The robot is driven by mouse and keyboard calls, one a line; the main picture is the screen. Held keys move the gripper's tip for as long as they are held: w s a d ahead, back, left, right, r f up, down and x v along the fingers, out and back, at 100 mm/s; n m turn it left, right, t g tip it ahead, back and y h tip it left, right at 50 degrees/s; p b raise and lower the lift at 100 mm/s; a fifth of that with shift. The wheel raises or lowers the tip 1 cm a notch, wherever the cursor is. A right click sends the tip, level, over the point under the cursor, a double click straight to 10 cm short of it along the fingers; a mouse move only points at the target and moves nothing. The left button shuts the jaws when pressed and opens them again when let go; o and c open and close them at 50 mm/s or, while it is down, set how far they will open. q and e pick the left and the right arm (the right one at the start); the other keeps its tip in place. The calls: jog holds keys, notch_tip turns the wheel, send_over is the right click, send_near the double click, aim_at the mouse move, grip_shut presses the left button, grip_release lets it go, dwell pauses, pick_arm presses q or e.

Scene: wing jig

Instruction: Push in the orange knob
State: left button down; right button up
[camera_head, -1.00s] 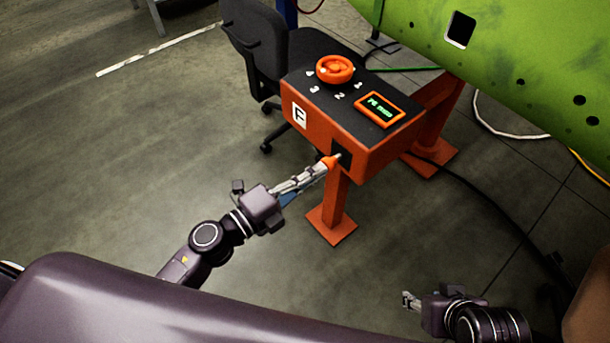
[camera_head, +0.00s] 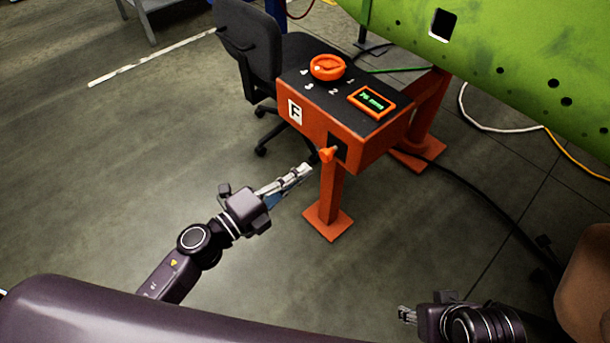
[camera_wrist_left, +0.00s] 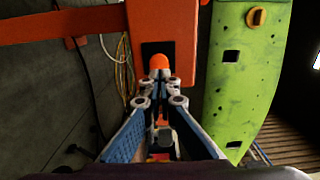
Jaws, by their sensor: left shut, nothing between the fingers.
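The orange knob (camera_head: 327,154) sticks out of a dark plate on the front face of the orange control box (camera_head: 312,123). In the left wrist view the knob (camera_wrist_left: 159,62) shows just beyond my fingertips, in front of the dark plate. My left gripper (camera_head: 305,170) is shut and empty. It points at the knob from the lower left, with a small gap between them in the head view. My right gripper (camera_head: 407,315) is low at the right, far from the box; its fingers are too small to judge.
An orange dial (camera_head: 328,67) and a green-lit display (camera_head: 372,101) are on top of the box. A black chair (camera_head: 250,50) stands behind it. The green wing panel (camera_head: 500,50) fills the upper right. A black cable (camera_head: 480,195) crosses the floor.

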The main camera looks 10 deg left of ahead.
pick_arm(q)
jog(key=v, duration=0.9)
jog(key=shift+a, duration=0.25)
pick_arm(e)
jog(key=shift+w+f, duration=0.1)
jog(key=shift+w, duration=0.2)
